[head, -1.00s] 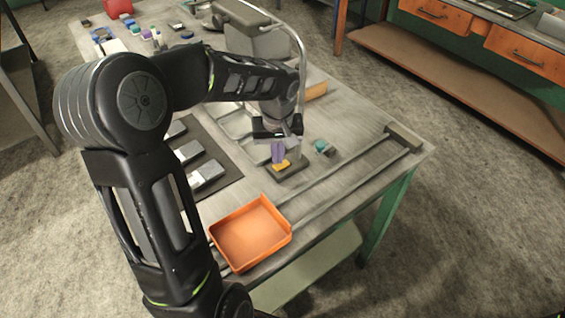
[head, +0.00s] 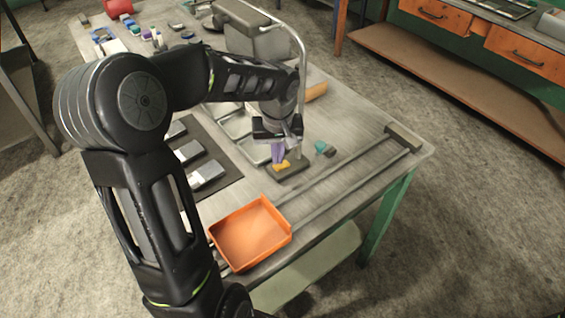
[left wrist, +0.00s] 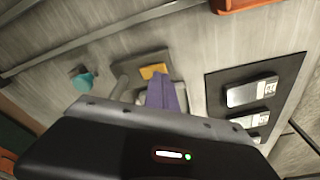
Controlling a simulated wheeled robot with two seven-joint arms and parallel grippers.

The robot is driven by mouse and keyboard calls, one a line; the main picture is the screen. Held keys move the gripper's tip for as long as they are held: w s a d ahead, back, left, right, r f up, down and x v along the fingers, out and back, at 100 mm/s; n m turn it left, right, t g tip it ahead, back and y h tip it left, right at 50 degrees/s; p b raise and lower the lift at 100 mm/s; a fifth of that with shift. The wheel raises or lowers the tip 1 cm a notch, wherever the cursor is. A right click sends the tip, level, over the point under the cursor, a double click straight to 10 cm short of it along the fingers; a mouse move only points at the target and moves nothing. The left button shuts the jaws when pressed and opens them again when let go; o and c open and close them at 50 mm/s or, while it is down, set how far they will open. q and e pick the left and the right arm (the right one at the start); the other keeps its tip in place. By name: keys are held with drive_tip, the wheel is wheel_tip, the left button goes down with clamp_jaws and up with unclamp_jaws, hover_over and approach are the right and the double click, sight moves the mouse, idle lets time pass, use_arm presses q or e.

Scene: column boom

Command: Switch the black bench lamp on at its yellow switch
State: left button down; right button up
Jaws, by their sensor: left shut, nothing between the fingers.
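The bench lamp's dark base (head: 296,168) sits on the bench, with a pale curved post (head: 302,60) rising from it to a dark head (head: 241,13) at the top. The yellow switch (head: 281,166) is on the base; it also shows in the left wrist view (left wrist: 153,71). My left gripper (head: 276,161) is shut and empty, its purple fingers pointing down right at the switch. In the left wrist view the fingertips (left wrist: 160,77) overlap the switch's edge; I cannot tell whether they touch. I see no glow from the lamp head. My right gripper is out of view.
An orange tray (head: 250,234) stands at the bench's near edge. A rail with an end block (head: 403,137) runs to the right. A small teal-and-dark item (head: 325,149) lies right of the base. A dark mat (head: 222,178) with grey blocks lies to the left.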

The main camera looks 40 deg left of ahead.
sight(277, 167)
use_arm(q)
drive_tip(key=shift+f+b, duration=0.85)
drive_tip(key=shift+f, duration=0.05)
idle(0.8)
drive_tip(key=shift+r+p, duration=2.3)
drive_tip(key=shift+r, duration=1.25)
